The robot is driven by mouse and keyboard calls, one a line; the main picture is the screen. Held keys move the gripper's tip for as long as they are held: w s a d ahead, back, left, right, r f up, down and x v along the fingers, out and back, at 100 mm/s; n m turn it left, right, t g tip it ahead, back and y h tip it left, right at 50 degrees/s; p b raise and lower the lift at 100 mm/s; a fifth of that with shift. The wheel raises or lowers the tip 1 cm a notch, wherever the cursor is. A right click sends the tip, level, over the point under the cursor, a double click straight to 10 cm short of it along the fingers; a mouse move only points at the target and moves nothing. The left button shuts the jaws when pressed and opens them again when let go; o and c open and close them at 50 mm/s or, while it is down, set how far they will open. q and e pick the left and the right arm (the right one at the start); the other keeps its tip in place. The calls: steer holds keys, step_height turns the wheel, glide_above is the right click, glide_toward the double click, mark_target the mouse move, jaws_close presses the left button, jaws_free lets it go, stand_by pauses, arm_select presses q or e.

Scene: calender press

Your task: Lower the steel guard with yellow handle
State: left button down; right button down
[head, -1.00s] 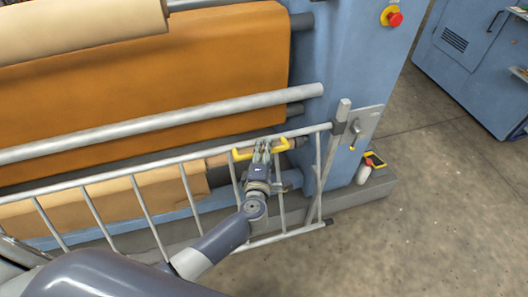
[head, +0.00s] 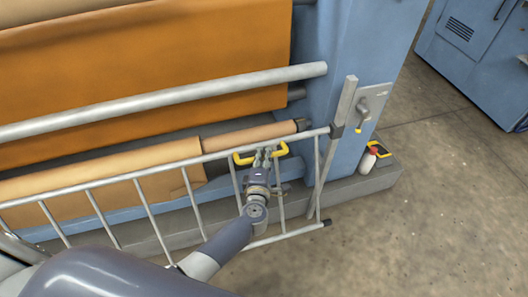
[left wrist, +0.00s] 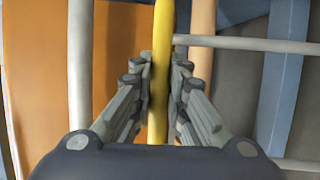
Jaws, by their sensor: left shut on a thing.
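The steel guard (head: 142,174) is a barred metal frame across the front of the blue press, with its right end at an upright post (head: 338,120). Its yellow handle (head: 283,150) is on the top rail near the right end. My left gripper (head: 262,156) is shut on the yellow handle, with the arm reaching in from below. In the left wrist view the handle (left wrist: 162,45) runs between the two fingers (left wrist: 161,95), which press on it from both sides. My right gripper is not in view.
Behind the guard are a tan roll (head: 240,138), an orange sheet (head: 190,60) and a grey roller bar (head: 150,108). A white bottle (head: 367,161) stands on the plinth at the right. Open concrete floor (head: 450,180) lies to the right.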

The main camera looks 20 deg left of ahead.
arm_select(q)
step_height(320, 180, down, 8)
steer(key=b, duration=0.4)
steer(key=shift+b, duration=0.4)
steer(key=c, duration=1.6)
jaws_free()
steer(key=shift+o, duration=0.2)
steer(key=v, duration=1.2)
